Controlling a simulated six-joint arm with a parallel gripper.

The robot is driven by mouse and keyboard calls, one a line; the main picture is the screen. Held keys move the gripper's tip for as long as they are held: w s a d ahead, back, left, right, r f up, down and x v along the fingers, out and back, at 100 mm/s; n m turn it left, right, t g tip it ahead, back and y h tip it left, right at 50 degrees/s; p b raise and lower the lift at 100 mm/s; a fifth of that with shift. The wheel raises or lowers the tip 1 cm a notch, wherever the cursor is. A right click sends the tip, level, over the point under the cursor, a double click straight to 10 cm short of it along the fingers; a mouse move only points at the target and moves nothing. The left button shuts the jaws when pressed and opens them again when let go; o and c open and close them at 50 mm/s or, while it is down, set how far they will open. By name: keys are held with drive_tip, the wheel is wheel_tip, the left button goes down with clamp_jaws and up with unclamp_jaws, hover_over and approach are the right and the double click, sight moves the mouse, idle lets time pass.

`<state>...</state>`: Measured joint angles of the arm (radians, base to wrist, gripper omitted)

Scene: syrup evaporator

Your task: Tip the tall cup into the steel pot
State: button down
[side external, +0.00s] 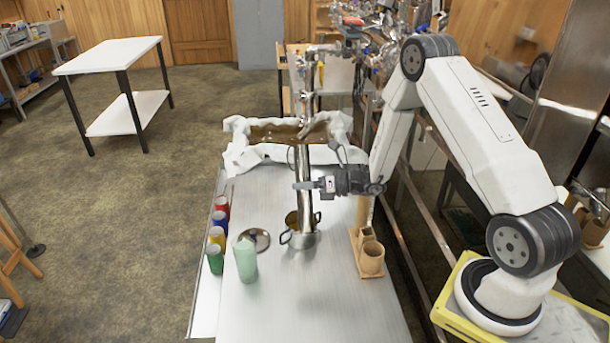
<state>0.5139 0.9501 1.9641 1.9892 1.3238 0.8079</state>
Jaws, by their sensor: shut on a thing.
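The tall cup (303,213), a narrow steel cylinder, stands nearly upright in the side external view. My gripper (305,185) reaches in from the right and is shut on the cup around its middle. The steel pot (303,241), small with two side handles, is on the metal table directly below. The cup's lower end overlaps the pot's opening in the picture. I cannot tell whether it is inside, above or in front of it. Part of the pot's inside looks brown. The cup's contents are hidden.
A pale green tumbler (246,262) and a round lid (258,239) are left of the pot. Several coloured containers (217,238) line the left edge. A wooden holder (370,262) stands to the right. A pan of brown liquid (275,134) is behind. The table front (300,315) is clear.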

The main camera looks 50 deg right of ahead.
sight(305, 199)
drive_tip(key=shift+s+a+f+m+g, duration=0.3)
drive_tip(key=shift+s+a+f+m, duration=0.15)
drive_tip(key=shift+m, duration=0.55)
idle(1.9)
drive_tip(key=shift+s+a+f+m+g+y, duration=0.2)
drive_tip(key=shift+f+m+g, duration=0.05)
drive_tip(key=shift+f+m, duration=0.35)
drive_tip(key=shift+s+a+f+m+g+y, duration=0.15)
drive_tip(key=shift+f+m+g+y, duration=0.1)
drive_tip(key=shift+f+m, duration=0.35)
idle(2.8)
drive_tip(key=shift+r+m, duration=0.4)
idle(0.7)
